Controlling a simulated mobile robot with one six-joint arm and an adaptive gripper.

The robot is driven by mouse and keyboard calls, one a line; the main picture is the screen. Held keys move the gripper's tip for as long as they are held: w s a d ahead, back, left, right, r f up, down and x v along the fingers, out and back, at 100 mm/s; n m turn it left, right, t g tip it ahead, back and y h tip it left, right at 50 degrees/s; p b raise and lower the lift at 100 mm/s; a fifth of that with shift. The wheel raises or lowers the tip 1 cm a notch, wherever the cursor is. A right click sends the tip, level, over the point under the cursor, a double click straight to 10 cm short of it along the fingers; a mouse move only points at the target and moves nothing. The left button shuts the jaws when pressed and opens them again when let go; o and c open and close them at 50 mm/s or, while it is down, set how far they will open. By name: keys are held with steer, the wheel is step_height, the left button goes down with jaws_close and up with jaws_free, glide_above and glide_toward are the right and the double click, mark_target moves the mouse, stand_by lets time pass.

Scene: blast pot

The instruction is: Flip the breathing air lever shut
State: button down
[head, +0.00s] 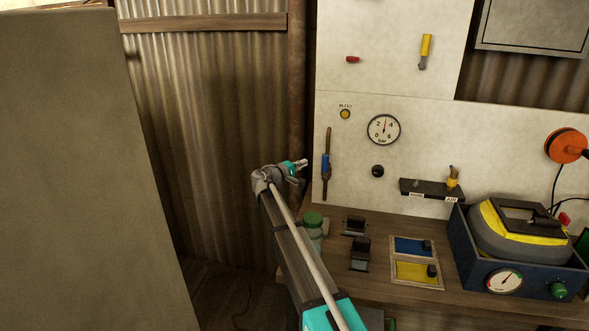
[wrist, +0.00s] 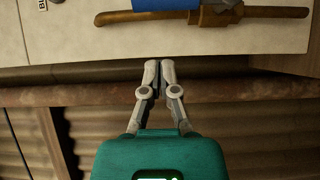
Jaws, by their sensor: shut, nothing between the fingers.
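The blue lever (head: 326,164) sits on a thin brown vertical pipe (head: 327,189) at the left edge of the pale panel. It lies along the pipe. No label naming it as breathing air is readable. In the wrist view, the blue sleeve (wrist: 166,4) and brown valve body (wrist: 220,13) show at the top edge, partly cut off. My gripper (head: 303,163) is just left of the blue lever in the head view. In the wrist view my gripper (wrist: 160,67) has its fingertips together, empty, and apart from the lever and pipe.
The pale panel (head: 350,205) carries a gauge (head: 383,130), a black knob (head: 377,171) and a yellow button (head: 345,114). A small black shelf (head: 430,188) holds a yellow-handled item (head: 453,177). A green-capped jar (head: 314,222) stands on the bench beside my arm. Corrugated wall (head: 210,130) is left.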

mark_target(325, 167)
steer(key=shift+w+d, duration=0.1)
steer(key=shift+d, duration=2.35)
